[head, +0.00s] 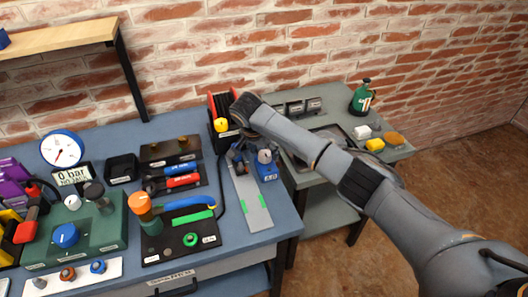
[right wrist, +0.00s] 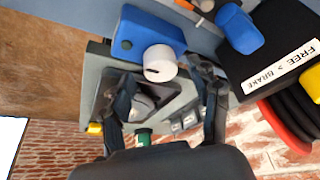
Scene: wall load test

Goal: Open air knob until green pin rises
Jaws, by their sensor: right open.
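A blue block (head: 267,172) with a pale grey round knob (head: 264,156) on top stands at the bench's right edge. I cannot tell for sure that it is the air knob. In the right wrist view, the knob (right wrist: 160,63) and blue block (right wrist: 140,35) show just beyond my fingertips. My right gripper (head: 243,153) is open, pointing down beside the block; it also shows in the wrist view (right wrist: 163,78) with nothing between its fingers. I see no clear raised green pin. My left gripper is not in view.
A black box with a red-rimmed reel (head: 222,108) and yellow knob stands behind my right gripper. A grey plate (head: 246,196) lies in front. A green box with a blue knob (head: 65,235) and a gauge (head: 62,149) are at left. A side table (head: 330,192) adjoins at right.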

